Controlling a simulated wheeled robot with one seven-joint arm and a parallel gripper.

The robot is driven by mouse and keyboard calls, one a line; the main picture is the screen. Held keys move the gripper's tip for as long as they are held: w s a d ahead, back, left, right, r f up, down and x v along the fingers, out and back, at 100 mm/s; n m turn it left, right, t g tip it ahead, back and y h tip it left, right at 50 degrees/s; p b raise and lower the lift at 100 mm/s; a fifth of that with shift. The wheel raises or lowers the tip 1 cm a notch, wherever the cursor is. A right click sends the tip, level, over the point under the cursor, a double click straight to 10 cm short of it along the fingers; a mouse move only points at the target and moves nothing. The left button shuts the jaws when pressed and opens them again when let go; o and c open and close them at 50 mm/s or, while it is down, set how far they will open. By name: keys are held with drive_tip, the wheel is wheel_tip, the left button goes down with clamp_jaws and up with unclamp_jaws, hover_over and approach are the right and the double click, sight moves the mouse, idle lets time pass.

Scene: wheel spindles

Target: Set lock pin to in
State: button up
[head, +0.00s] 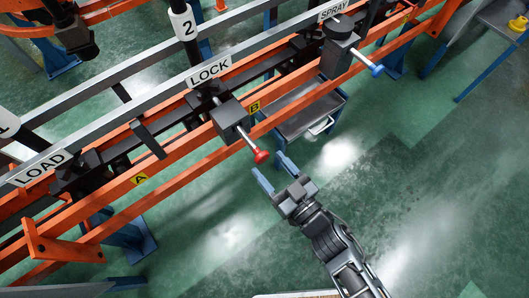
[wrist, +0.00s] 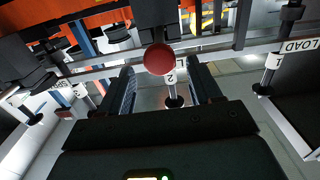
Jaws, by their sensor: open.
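The lock pin (head: 259,154) has a red knob on a silver rod, which sticks out of a dark block (head: 230,119) below the LOCK sign (head: 209,71) in the head view. In the wrist view the red knob (wrist: 159,59) shows face-on, ahead of and between my fingers. My gripper (head: 275,174) is open and empty. Its blue-grey fingertips are just below and to the right of the knob in the head view, and no contact shows. The rod behind the knob is hidden in the wrist view.
A similar pin with a blue knob (head: 376,70) stands by the SPRAY sign (head: 334,9). The LOAD sign (head: 40,168) is at the left. Orange rails (head: 190,165) run along the frame. A grey tray cart (head: 300,115) stands behind my gripper. The green floor in front is clear.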

sight(264, 159)
drive_tip(key=shift+x, duration=2.1)
clamp_jaws()
